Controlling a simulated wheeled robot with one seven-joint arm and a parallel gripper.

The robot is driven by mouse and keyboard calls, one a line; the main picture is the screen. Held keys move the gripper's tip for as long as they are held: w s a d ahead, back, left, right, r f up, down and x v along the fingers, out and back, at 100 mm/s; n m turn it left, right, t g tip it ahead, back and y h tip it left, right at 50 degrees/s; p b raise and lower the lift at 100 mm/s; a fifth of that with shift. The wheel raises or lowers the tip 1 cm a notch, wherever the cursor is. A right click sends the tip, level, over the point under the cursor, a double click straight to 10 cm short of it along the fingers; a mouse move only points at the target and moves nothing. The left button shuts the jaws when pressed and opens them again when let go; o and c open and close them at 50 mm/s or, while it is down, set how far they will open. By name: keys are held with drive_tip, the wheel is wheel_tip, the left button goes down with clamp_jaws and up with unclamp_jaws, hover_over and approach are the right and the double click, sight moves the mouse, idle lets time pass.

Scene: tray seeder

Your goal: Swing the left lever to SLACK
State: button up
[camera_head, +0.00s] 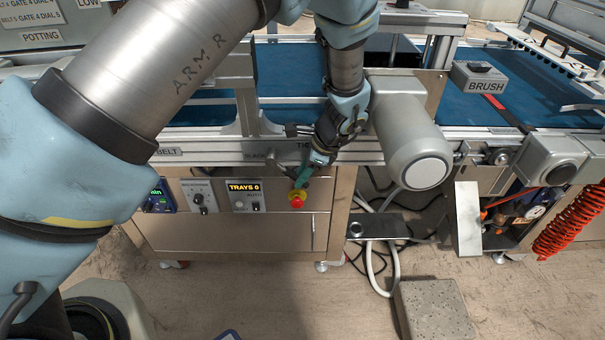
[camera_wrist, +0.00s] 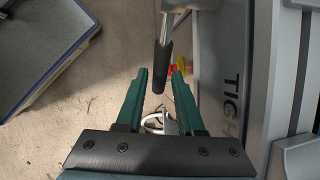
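The left lever (camera_wrist: 163,62) shows in the wrist view as a metal rod with a dark grip. The free end of the grip lies between the two green fingers of my gripper (camera_wrist: 160,76). The fingers stand apart, with a gap on each side of the grip. Part of the word TIGHT (camera_wrist: 232,100) reads on the panel to the right. In the head view my gripper (camera_head: 304,172) is at the belt's front rail, and my wrist hides most of the lever. A partly covered SLACK label (camera_head: 257,155) sits left of the gripper.
A red stop button on yellow (camera_head: 297,198) sits just below my gripper, on the cabinet front (camera_head: 270,228). A grey motor cylinder (camera_head: 412,150) juts out close on the right. A BRUSH box (camera_head: 480,77) and a red coiled hose (camera_head: 572,222) are farther right.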

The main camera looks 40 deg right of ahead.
drive_tip(key=shift+o, duration=1)
drive_tip(key=shift+r, duration=0.15)
wheel_tip(320, 180, up, 10)
drive_tip(key=shift+f+b, duration=0.15)
drive_tip(key=shift+b, duration=0.45)
drive_tip(key=shift+c, duration=0.2)
